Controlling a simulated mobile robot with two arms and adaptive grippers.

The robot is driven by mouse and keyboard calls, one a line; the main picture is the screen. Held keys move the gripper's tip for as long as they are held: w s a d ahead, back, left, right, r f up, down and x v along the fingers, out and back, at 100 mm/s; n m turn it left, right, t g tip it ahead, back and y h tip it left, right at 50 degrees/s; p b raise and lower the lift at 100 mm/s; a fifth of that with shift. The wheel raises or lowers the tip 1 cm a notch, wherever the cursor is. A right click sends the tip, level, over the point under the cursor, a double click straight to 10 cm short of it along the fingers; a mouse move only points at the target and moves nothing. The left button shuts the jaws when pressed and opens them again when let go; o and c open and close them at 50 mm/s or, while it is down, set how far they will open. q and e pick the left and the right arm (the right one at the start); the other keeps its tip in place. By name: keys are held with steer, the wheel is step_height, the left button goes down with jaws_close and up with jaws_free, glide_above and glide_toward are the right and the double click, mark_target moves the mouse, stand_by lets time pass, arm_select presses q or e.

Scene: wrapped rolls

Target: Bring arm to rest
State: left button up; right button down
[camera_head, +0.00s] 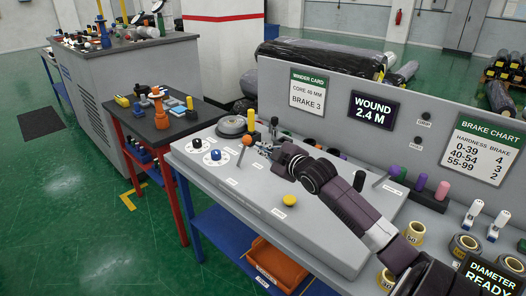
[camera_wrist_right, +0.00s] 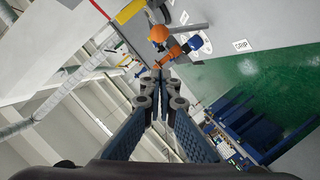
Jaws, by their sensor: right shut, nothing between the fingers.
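My right arm (camera_head: 350,205) reaches in from the lower right of the head view, stretched over the grey console. Its gripper (camera_head: 266,151) is above the console's far left part, close to an orange ball knob (camera_head: 247,140). In the wrist view the fingers (camera_wrist_right: 160,95) of my right gripper are shut with nothing between them. The orange knob (camera_wrist_right: 158,34) shows beyond the fingertips there, apart from them in the picture. A label reading GRIP (camera_wrist_right: 241,45) lies right of it. My left gripper is not in view.
The console (camera_head: 235,180) carries dials, a yellow button (camera_head: 290,200) and levers. Behind it stands a panel with a brake chart (camera_head: 484,148). Coloured cylinders (camera_head: 420,182) and tape rolls (camera_head: 465,246) are at right. A side table (camera_head: 175,125) with tools stands at left.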

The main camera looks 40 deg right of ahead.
steer(key=shift+s, duration=0.25)
stand_by(0.3)
